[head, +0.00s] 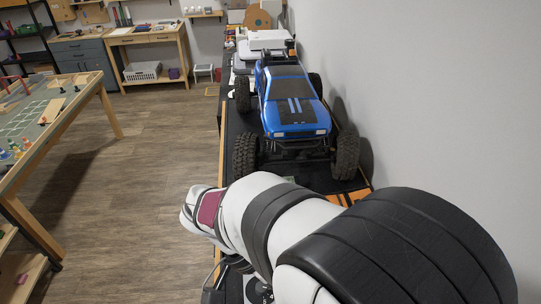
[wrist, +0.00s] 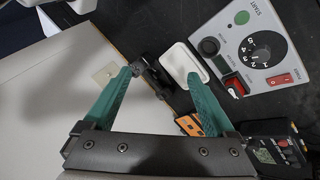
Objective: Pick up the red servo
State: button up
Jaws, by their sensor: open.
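My gripper (wrist: 162,74) shows in the wrist view with its two green fingers spread apart and nothing held between them. A small red and black piece (wrist: 236,86) is at the lower left of a grey control box, right of the right fingertip and apart from it. It may be the red servo, but the view is too small to be sure. In the head view I cannot make out the servo, and my white and black arm covers the near part of the bench.
The grey control box (wrist: 246,28) has a dial and a red switch. A white dish (wrist: 184,62) lies by the right finger. A black device with a display (wrist: 272,150) is at lower right. A pale wall (wrist: 50,100) fills the left. A blue crawler truck (head: 292,100) stands farther along the bench.

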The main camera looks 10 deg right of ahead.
jog(key=w+a+f+m+t+h, duration=0.3)
jog(key=w+a+f+t+h, duration=0.3)
jog(key=w+a+f+t, duration=0.4)
jog(key=w+d+f, duration=0.1)
jog(key=d, duration=0.3)
jog(key=w+d+f+g, duration=0.1)
jog(key=d+f, duration=0.1)
jog(key=d, duration=0.2)
jog(key=w+d+f+g, duration=0.1)
jog(key=w+d+f, duration=0.1)
jog(key=d, duration=0.2)
jog(key=c, duration=1.4)
